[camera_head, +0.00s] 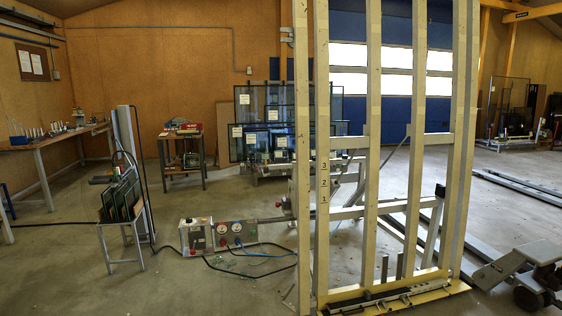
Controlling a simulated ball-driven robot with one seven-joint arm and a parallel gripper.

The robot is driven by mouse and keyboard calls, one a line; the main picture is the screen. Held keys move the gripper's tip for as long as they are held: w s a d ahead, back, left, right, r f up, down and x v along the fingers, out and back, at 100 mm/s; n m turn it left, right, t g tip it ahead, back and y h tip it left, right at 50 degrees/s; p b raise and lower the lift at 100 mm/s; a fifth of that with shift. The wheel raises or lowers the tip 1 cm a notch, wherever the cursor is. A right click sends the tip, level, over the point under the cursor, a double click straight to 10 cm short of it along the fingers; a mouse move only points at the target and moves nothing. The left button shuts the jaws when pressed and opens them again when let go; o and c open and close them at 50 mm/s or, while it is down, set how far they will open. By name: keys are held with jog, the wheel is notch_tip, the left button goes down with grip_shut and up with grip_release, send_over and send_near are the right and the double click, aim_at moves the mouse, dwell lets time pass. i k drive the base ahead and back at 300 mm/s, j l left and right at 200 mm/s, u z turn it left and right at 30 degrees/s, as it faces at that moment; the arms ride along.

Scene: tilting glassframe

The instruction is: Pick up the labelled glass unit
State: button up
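Several glass units (262,104) with dark edges stand upright, overlapping, on a low rack at the back centre. Several bear white paper labels, and a label (244,99) shows at the upper left of the group. I cannot tell which of these units the task means. The right part of the group is partly hidden behind the tall cream tilting frame (372,110), which stands upright in front. Smaller dark glass panes (121,198) stand in a small metal stand at the left. My gripper is not in view.
A control box (236,234) with hoses and cables lies on the floor left of the frame. A workbench (55,138) lines the left wall, and a small table (182,158) stands at the back. Long rails and a wheeled grey unit (528,266) occupy the right floor. The front left floor is mostly clear.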

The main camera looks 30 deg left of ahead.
aim_at(259, 157)
jog(key=i+j+u, duration=1.45)
jog(key=i+u, duration=0.4)
jog(key=i, duration=0.8)
jog(key=i+l+u, duration=0.1)
jog(key=i, duration=0.8)
jog(key=i+u, duration=0.4)
jog(key=i, duration=1.2)
jog(key=i+l+z, duration=0.15)
jog(key=i+z, duration=0.7)
jog(key=z, duration=0.15)
jog(key=i+j+z, duration=0.1)
jog(key=i+z, duration=0.4)
jog(key=i+l+z, duration=0.1)
jog(key=i+z, duration=0.35)
jog(key=i, duration=0.95)
jog(key=i+j+u, duration=0.15)
jog(key=i+u, duration=0.15)
jog(key=i, duration=0.35)
jog(key=i+u, duration=0.3)
jog(key=i, duration=0.35)
jog(key=i+l+u, duration=0.3)
jog(key=i, duration=0.35)
jog(key=i+j, duration=0.05)
jog(key=j, duration=0.05)
